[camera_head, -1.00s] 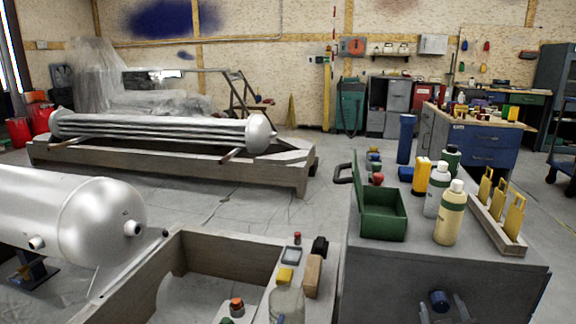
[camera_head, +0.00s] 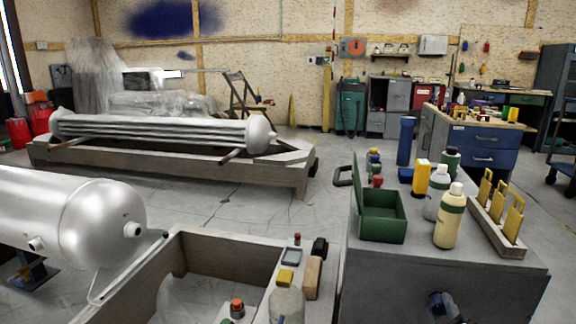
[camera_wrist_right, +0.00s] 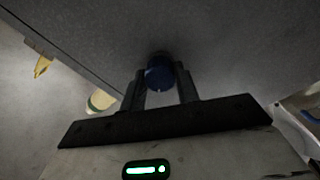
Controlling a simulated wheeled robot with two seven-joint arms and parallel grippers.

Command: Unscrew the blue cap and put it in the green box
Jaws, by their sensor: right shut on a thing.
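My right gripper (camera_head: 442,302) is low in front of the grey cabinet and shut on the blue cap (camera_head: 436,298). In the right wrist view the blue cap (camera_wrist_right: 160,74) sits between the two dark fingertips (camera_wrist_right: 160,80), against a dark grey surface. I cannot tell whether the cap is still joined to something behind it. The open green box (camera_head: 383,228), its lid raised on the left, stands on the cabinet top, above and left of the gripper. It looks empty. My left gripper is not in view.
On the grey cabinet top (camera_head: 420,252), a cream bottle (camera_head: 450,225), a grey bottle (camera_head: 437,200) and a yellow container (camera_head: 421,177) stand right of the box. A wooden rack (camera_head: 497,236) with yellow pieces is at the right edge.

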